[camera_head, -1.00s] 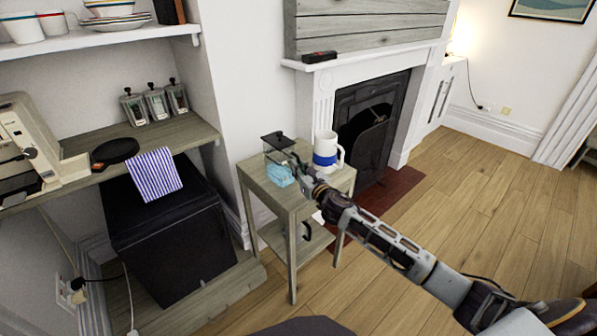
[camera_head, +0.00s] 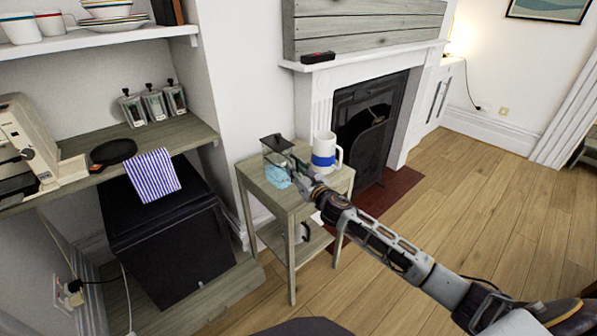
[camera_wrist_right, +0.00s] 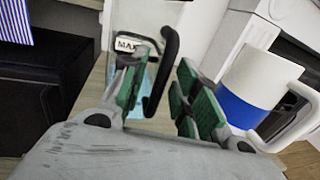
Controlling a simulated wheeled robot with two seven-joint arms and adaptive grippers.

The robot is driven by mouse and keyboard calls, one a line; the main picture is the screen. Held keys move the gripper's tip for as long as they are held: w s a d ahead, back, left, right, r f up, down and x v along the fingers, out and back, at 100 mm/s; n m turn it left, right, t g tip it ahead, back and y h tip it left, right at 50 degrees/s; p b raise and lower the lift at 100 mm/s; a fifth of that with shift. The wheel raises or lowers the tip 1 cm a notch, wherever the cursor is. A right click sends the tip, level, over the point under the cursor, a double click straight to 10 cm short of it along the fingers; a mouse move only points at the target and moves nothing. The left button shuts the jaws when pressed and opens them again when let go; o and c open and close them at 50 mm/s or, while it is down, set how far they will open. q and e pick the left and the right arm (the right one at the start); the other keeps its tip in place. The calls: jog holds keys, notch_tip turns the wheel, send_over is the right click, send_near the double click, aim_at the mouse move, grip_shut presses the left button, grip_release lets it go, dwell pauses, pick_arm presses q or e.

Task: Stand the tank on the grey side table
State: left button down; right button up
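The tank (camera_head: 272,158) is a clear container with a black lid and light blue in its lower part. It stands upright on the back left of the grey side table (camera_head: 296,205). In the right wrist view the tank (camera_wrist_right: 128,22) shows a MAX label and a black handle. My right gripper (camera_head: 297,172) is at the tank's handle side. Its green-padded fingers (camera_wrist_right: 165,95) are apart, with the handle between them and a gap beside the right finger. The tank's lower part is partly hidden by the gripper. My left gripper is out of view.
A white mug with a blue band (camera_head: 325,150) stands on the table close to the right of my gripper. The table has a lower shelf. A wooden counter (camera_head: 190,135) with jars and a black pan (camera_head: 113,151) is at left; the fireplace (camera_head: 372,125) is behind.

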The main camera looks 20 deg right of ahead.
jog(key=shift+r, duration=0.1)
jog(key=s+d, duration=0.1)
jog(key=s, duration=1)
jog(key=shift+s+d+p, duration=0.4)
dwell(0.6)
dwell(0.5)
jog(key=s+d+f+m+g+h, duration=0.1)
jog(key=s+f+m+g+h, duration=0.3)
jog(key=f+m, duration=0.6)
jog(key=s+d+f+m+g+h, duration=0.1)
jog(key=s+f+m+g, duration=0.2)
jog(key=s+f+m, duration=0.5)
jog(key=s+a+f+m+g+y, duration=0.1)
jog(key=s+a+f+m+g, duration=0.3)
jog(key=s+f+m, duration=0.4)
jog(key=s+a+f+m+g+y, duration=0.2)
jog(key=s+a+f+m+g, duration=0.3)
jog(key=s+a+f+m, duration=0.2)
jog(key=s+f+m, duration=0.1)
jog(key=s+m, duration=0.1)
jog(key=s, duration=0.1)
jog(key=shift+a+f, duration=0.2)
jog(key=shift+f, duration=0.15)
